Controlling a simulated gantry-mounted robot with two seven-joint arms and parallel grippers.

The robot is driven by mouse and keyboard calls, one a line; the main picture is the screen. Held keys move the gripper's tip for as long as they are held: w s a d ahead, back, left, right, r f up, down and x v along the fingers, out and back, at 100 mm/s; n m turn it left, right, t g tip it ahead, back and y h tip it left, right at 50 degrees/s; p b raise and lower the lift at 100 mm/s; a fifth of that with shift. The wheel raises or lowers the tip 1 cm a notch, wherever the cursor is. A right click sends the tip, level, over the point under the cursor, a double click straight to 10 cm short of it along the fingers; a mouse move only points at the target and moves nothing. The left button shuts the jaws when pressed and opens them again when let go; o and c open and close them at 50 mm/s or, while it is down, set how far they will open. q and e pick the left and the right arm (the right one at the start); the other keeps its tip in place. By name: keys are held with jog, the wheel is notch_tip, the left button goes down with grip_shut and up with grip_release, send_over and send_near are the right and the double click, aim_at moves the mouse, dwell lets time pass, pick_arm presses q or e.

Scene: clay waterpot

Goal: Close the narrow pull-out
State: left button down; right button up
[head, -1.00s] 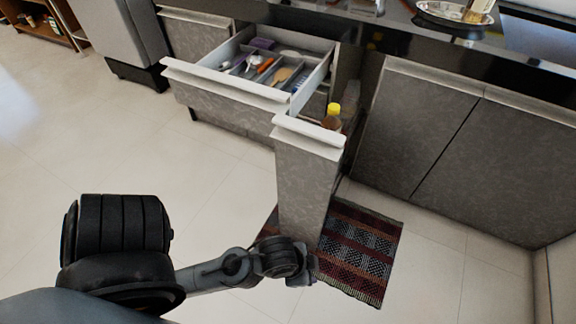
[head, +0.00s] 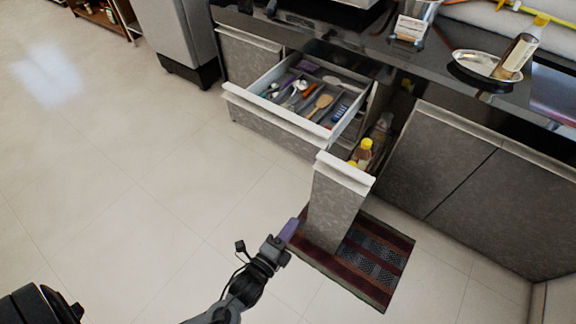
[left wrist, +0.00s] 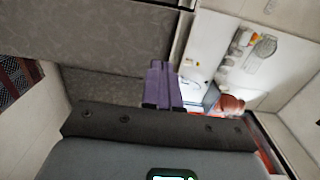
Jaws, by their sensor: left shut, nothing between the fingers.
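The narrow pull-out (head: 337,207) stands open. Its tall grey front with a pale handle lip (head: 345,172) juts out from the counter. Yellow-capped bottles (head: 363,154) stand inside behind the front. My left gripper (head: 290,231) is low, just left of the front's outer face, its purple fingers shut and empty. I cannot tell whether the fingertips touch the front. The purple fingers (left wrist: 162,84) also show closed together in the left wrist view, near grey patterned panels. My right gripper is not in view.
An open cutlery drawer (head: 275,120) juts out left of the pull-out. A striped rug (head: 380,262) lies under and beside the pull-out. Closed cabinets (head: 440,160) stand to the right. A metal dish (head: 486,64) and a bottle (head: 520,50) are on the counter. Floor at left is clear.

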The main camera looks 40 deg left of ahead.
pick_arm(q)
notch_tip(320, 180, up, 3)
jog(key=p, duration=0.1)
jog(key=b, duration=0.6)
send_near(327, 175)
jog(key=w, duration=0.5)
jog(key=shift+w+a+f, duration=0.1)
jog(key=shift+w+f, duration=0.05)
jog(key=shift+w, duration=0.75)
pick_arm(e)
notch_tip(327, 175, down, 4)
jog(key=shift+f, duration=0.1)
